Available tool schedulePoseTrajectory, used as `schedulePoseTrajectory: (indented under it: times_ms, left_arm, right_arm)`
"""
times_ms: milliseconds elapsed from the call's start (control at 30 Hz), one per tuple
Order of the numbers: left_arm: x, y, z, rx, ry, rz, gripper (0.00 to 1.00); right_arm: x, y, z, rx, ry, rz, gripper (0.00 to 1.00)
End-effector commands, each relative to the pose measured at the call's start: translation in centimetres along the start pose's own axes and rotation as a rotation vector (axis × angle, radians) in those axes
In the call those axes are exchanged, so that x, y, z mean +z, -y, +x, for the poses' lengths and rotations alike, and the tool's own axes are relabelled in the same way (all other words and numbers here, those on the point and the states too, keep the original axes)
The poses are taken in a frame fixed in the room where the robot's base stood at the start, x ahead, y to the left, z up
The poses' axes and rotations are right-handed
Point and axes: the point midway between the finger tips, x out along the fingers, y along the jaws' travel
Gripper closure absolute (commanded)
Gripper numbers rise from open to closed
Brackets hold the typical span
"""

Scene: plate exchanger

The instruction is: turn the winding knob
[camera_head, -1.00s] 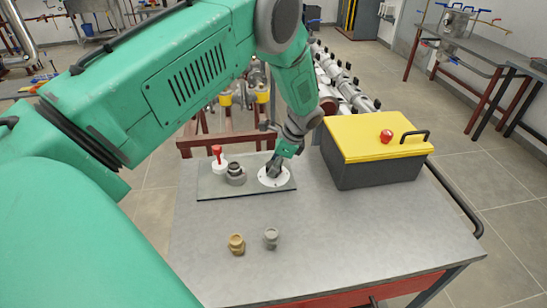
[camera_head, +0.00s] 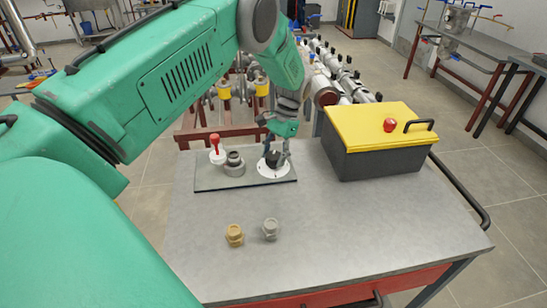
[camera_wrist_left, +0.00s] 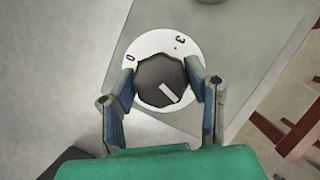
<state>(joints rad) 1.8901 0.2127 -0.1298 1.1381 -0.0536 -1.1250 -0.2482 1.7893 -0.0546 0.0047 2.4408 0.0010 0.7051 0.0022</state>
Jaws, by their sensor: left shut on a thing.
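The winding knob (camera_wrist_left: 161,82) is dark and ribbed with a white pointer line. It sits on a white round dial marked 0 and 3 (camera_wrist_left: 178,45), on a grey plate. In the head view the dial (camera_head: 273,171) is at the right end of the plate (camera_head: 216,184), with the knob (camera_head: 272,157) partly covered. My left gripper (camera_head: 276,152) reaches down over it from above. In the wrist view its two fingers (camera_wrist_left: 162,88) are on either side of the knob and shut on it. The pointer aims toward the lower right. My right gripper is not seen.
A red-handled switch (camera_head: 216,150) and a grey cylindrical fitting (camera_head: 234,165) stand on the plate's left part. A brass fitting (camera_head: 235,236) and a grey fitting (camera_head: 271,229) are nearer on the table. A yellow-lidded box (camera_head: 374,142) stands at right. The table's front right is clear.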

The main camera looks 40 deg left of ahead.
Motion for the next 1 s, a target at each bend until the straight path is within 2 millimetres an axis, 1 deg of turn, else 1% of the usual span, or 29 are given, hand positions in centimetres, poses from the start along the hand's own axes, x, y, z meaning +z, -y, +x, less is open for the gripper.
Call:
schedulePoseTrajectory:
  times_ms: [33,467,1000]
  left_arm:
    - [-0.4,0.0,-0.2,0.019,-0.014,-0.040,0.86]
    - [-0.3,0.2,-0.4,0.176,-0.016,-0.419,0.86]
    - [-0.1,0.4,-0.6,0.375,-0.017,-0.893,0.86]
  right_arm:
    - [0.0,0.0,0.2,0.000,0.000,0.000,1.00]
    - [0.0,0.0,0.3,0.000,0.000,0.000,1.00]
    - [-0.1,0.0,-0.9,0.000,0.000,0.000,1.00]
